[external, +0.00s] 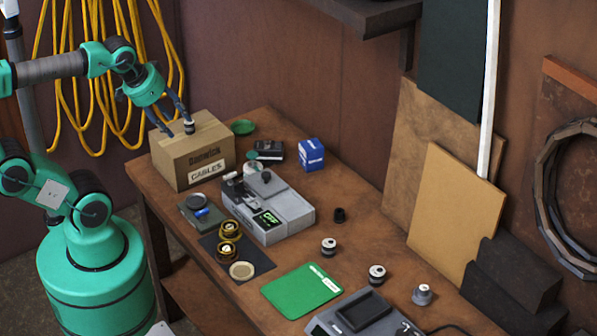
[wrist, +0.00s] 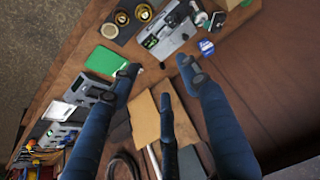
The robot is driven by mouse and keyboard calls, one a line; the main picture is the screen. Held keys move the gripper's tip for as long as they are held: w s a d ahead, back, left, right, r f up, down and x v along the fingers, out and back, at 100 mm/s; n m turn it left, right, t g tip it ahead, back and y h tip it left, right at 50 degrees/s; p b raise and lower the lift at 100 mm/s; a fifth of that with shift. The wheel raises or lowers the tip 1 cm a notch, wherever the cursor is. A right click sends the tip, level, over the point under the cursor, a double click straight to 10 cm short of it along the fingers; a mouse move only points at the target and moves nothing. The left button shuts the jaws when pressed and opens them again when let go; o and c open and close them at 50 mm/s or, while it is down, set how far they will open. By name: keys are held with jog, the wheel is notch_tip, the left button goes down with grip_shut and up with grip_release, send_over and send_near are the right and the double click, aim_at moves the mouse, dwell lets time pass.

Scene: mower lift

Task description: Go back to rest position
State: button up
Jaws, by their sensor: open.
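My gripper (external: 177,127) is at the upper left in the external view, its dark fingers spread and pointing down. The fingers appear in front of or above the cardboard box (external: 187,165) marked CABLES; I cannot tell how close they are to it. In the wrist view my gripper (wrist: 160,78) has its blue fingers wide apart with nothing between them. The arm is bent out from its green base over the far left end of the wooden workbench (external: 345,205).
A grey device (external: 287,212) with a lit display stands mid-bench, with brass rings (external: 229,230) beside it. A green mat (external: 302,290), a blue box (external: 311,154) and several small knobs lie around. Yellow cables (external: 62,90) hang on the wall behind the arm.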

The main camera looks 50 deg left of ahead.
notch_tip(320, 180, down, 5)
jog(key=b, duration=0.4)
